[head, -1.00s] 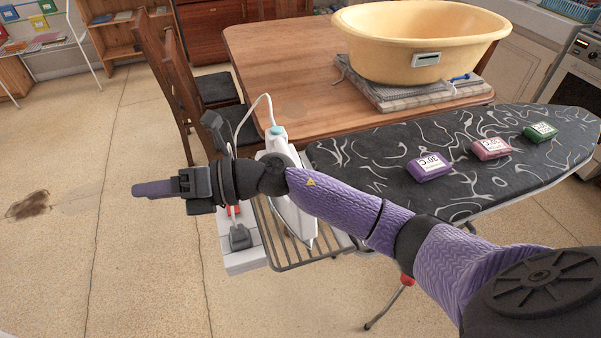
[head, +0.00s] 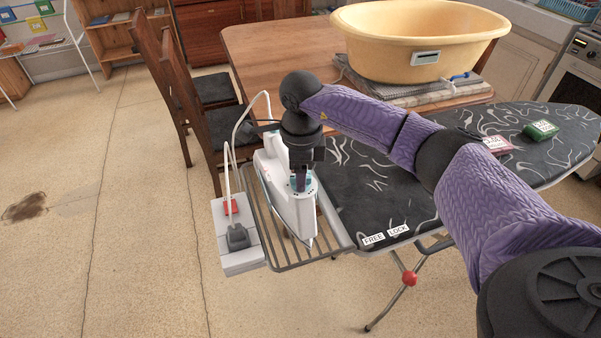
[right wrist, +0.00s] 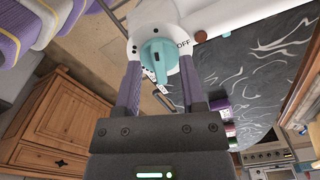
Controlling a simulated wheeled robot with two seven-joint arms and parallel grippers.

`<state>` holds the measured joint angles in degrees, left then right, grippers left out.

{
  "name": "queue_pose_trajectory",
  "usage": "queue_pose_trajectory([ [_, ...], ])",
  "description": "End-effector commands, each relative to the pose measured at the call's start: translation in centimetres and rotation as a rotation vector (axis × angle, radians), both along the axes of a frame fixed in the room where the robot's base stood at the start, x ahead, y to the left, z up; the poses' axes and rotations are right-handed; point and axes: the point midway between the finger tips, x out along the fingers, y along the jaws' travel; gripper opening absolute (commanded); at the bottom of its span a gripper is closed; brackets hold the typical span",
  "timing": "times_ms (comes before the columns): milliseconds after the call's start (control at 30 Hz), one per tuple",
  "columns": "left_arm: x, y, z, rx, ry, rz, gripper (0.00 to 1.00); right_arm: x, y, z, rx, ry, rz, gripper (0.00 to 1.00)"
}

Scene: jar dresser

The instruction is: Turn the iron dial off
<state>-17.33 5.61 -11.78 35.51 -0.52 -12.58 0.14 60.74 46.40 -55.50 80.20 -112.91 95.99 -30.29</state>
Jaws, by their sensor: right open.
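The white iron (head: 292,212) rests on the wire rack (head: 285,262) at the left end of the ironing board. Its teal dial (right wrist: 158,52) sits on a round white face with an OFF mark (right wrist: 183,43) at the upper right. The dial's narrow tab points down in the right wrist view, away from OFF. My right gripper (head: 302,182) points down over the iron. The right gripper (right wrist: 160,77) is open, with one purple finger on each side of the dial; whether they touch it is unclear. My left gripper is out of view.
A power strip (head: 229,261) with a red switch and a plugged cord is left of the rack. A yellow basin (head: 400,35) stands on the wooden table (head: 262,50) behind.

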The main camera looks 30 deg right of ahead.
Motion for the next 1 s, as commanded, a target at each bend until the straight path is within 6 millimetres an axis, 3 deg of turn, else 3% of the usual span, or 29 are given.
queue_pose_trajectory([
  [200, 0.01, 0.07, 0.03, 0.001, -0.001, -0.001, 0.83, 0.02, 0.02, -0.05, 0.001, -0.001, 0.0, 0.51],
  [467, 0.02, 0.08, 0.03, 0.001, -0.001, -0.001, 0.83, 0.02, 0.05, -0.03, 0.002, -0.001, 0.0, 0.0],
  [1000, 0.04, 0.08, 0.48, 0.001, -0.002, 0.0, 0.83, 0.05, 0.05, 0.11, 0.002, -0.003, -0.064, 0.0],
])
